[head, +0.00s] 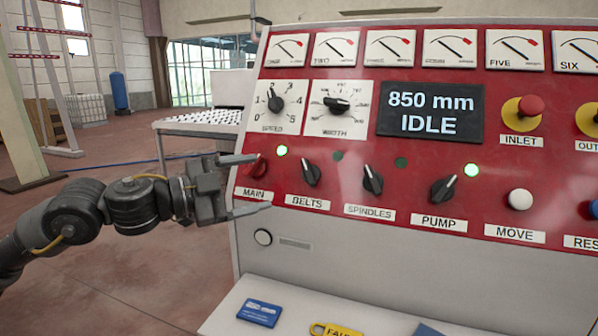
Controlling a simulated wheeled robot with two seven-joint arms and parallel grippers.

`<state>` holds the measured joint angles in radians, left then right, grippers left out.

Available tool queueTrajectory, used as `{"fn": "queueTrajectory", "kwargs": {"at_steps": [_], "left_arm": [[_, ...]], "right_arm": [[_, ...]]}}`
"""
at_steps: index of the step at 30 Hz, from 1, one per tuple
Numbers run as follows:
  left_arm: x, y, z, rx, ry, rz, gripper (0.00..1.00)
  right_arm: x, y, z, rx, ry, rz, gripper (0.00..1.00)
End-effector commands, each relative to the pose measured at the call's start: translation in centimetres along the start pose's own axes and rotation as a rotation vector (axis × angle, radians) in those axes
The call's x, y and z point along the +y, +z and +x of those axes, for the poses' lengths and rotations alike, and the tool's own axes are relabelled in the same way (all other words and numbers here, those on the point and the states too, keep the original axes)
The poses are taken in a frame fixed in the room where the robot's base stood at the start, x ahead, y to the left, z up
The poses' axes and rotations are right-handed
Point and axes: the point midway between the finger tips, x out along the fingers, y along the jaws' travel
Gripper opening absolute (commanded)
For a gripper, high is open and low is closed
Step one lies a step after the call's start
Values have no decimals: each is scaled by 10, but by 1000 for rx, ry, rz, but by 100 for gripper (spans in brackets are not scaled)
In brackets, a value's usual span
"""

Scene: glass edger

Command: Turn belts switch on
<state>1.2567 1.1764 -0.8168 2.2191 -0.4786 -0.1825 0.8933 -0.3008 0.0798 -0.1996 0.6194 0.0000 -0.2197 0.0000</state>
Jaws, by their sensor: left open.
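The belts switch (311,173) is a black rotary knob on the red control panel (340,235), above the BELTS label. Its pointer tilts up and to the left. The small lamp (337,156) beside it at the upper right is dark green and unlit. My left gripper (262,183) is open at the panel's left edge, to the left of the belts switch. Its two fingers sit above and below the red MAIN switch (257,166), apart from the belts switch. Whether the fingers touch the MAIN switch, I cannot tell. My right gripper is not in view.
Spindles (372,180) and pump (443,189) knobs sit to the right. Lamps by MAIN (281,151) and PUMP (471,171) glow green. The display (431,112) reads 850 mm IDLE. A ledge (285,291) with a blue card (260,313) lies below. Open floor is at left.

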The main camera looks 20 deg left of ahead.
Motion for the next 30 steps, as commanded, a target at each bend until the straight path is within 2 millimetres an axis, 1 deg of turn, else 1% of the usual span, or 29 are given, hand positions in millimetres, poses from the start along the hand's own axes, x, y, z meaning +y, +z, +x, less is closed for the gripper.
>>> {"fn": "queueTrajectory", "kwargs": {"at_steps": [1,2,5,9,12,15,18,21,30], "left_arm": [[-1,-2,7,3,1,-2,77],[-1,-2,11,4,2,-2,77],[-1,-3,28,4,3,-3,77],[-2,-3,54,2,1,-2,77],[-2,-2,72,1,0,-2,77],[-2,-1,85,0,-1,-2,77],[-1,0,95,-2,-1,-1,77],[-1,0,100,-1,-1,0,77],[0,1,102,-2,-3,0,77]], "right_arm": [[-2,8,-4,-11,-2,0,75],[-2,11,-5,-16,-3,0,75],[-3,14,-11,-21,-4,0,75],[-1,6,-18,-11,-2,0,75],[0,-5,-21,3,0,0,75],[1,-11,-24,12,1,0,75],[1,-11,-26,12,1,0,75],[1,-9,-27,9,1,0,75],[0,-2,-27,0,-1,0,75]]}}
